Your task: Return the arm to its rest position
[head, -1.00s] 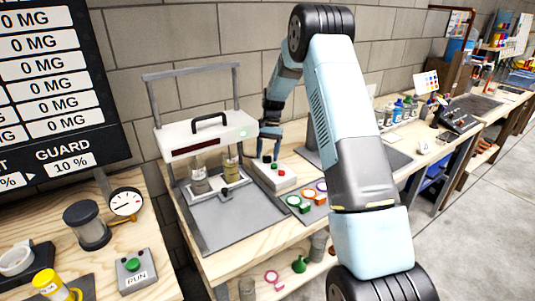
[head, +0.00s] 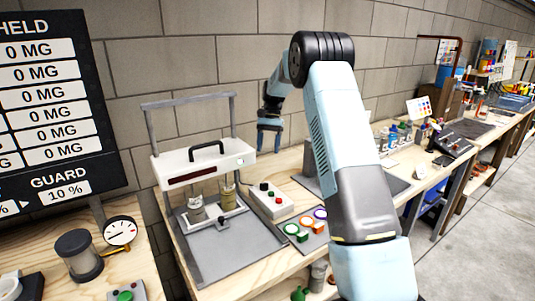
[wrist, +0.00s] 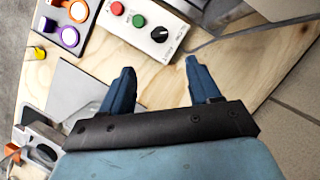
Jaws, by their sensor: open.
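My arm (head: 345,150) is the light blue and black one reaching up and over the bench. My gripper (head: 269,146) points down in the head view, above the bench behind the control box. In the wrist view my gripper (wrist: 160,80) has two blue fingers spread apart with nothing between them. The white control box (head: 269,201) with red and green buttons and a dark knob lies on the wooden bench; it also shows in the wrist view (wrist: 150,22), beyond the fingertips. The gripper looks clear of the box.
A white hooded apparatus (head: 203,160) with a black handle stands left of the box, with two cups (head: 228,197) beneath. A tray of coloured rings (head: 306,229) lies in front of the box. A grey block wall (head: 200,60) is behind. A dial (head: 120,231) is at left.

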